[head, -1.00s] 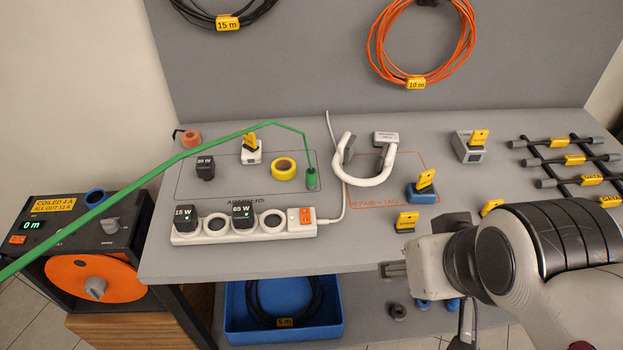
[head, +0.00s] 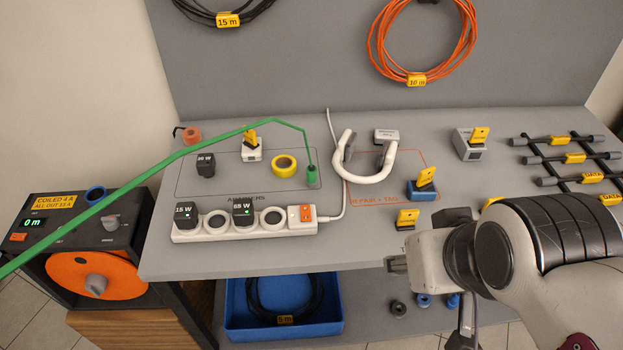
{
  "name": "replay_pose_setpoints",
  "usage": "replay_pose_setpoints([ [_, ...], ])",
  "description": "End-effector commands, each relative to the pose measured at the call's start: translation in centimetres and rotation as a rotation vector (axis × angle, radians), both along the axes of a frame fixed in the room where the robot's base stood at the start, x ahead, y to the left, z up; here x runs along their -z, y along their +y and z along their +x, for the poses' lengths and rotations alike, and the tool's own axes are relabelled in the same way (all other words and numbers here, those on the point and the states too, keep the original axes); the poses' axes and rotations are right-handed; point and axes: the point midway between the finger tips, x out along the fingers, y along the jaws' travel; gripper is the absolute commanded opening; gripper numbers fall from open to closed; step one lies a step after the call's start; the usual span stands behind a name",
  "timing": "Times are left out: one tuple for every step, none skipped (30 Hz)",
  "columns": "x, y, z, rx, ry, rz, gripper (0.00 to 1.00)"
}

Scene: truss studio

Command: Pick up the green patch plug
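The green patch plug (head: 312,177) stands upright on the grey table, at the right edge of the outlined adapters area. A green cable (head: 200,143) rises from its top, bends, and runs off to the lower left of the picture. My gripper (head: 393,264) is at the table's front edge, to the right of the plug and nearer the camera, apart from it. Its fingers are small and partly hidden by its own body, so I cannot tell whether they are open or shut.
A power strip (head: 255,227) with black adapters lies in front of the plug. A blue block (head: 421,190) with a yellow tag stands further right. A blue bin (head: 235,325) is below.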

Motion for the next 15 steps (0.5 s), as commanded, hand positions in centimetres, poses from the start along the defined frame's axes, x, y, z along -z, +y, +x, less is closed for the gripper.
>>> replay_pose_setpoints([
  [0.0,-0.1,0.4,0.002,-0.003,-0.004,0.38],
  [0.0,-0.3,0.6,0.003,-0.006,-0.008,0.38],
  [0.0,-0.4,1.1,0.004,-0.01,-0.014,0.38],
  [0.0,-0.6,1.4,0.005,-0.016,-0.02,0.38],
  [0.0,-0.8,1.9,0.006,-0.022,-0.026,0.38],
  [-0.1,-1.0,2.6,0.007,-0.029,-0.035,0.38],
  [-0.1,-1.2,3.1,0.008,-0.036,-0.042,0.38],
  [-0.1,-1.5,3.7,0.008,-0.044,-0.051,0.38],
  [-0.1,-1.8,4.5,0.008,-0.055,-0.062,0.38],
  [-0.1,-2.0,5.2,0.009,-0.062,-0.071,0.38],
  [-0.1,-2.3,5.8,0.007,-0.072,-0.081,0.38],
  [-0.1,-2.6,6.8,0.006,-0.083,-0.092,0.38],
  [-0.1,-2.8,7.5,0.005,-0.093,-0.102,0.38],
  [0.0,-3.1,8.2,0.004,-0.102,-0.111,0.38],
  [0.0,-3.4,9.1,0.0,-0.115,-0.121,0.38],
])
